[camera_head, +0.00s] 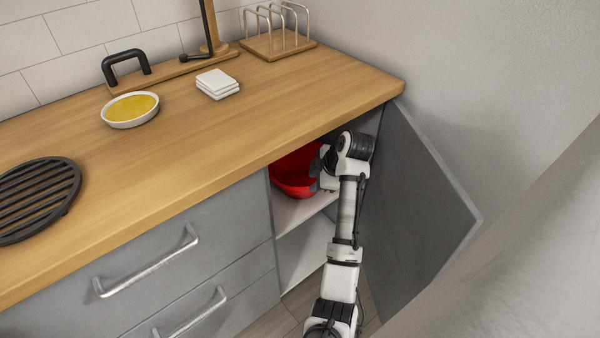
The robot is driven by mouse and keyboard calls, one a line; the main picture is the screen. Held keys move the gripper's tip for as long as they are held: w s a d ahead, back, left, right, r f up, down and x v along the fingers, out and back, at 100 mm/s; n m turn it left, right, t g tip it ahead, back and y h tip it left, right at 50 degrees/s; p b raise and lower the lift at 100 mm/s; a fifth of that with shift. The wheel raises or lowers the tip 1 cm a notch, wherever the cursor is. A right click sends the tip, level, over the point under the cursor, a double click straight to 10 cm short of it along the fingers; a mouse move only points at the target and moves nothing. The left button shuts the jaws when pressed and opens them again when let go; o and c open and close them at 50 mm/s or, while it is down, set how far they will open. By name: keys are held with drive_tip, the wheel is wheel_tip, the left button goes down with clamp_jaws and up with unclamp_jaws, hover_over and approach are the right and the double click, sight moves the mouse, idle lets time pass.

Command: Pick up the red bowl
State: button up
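The red bowl (292,176) sits on the upper shelf inside the open cabinet, under the right end of the counter. Its upper right part is hidden by the counter and my arm. My gripper (315,175) is at the bowl's right side inside the cabinet opening, very close to it or touching it. My wrist covers most of the gripper, so I cannot see whether the fingers are open or shut on the rim.
The cabinet door (415,210) stands open to the right of my arm. The wooden counter (210,130) is just above the bowl. A white shelf (298,211) lies below it. Drawers with handles (150,272) are to the left. A dish, coasters, rack and grill plate stand on the counter.

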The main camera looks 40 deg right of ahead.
sight(302, 189)
drive_tip(key=x, duration=1)
drive_tip(key=shift+w+d+p, duration=0.15)
drive_tip(key=shift+p, duration=0.15)
clamp_jaws()
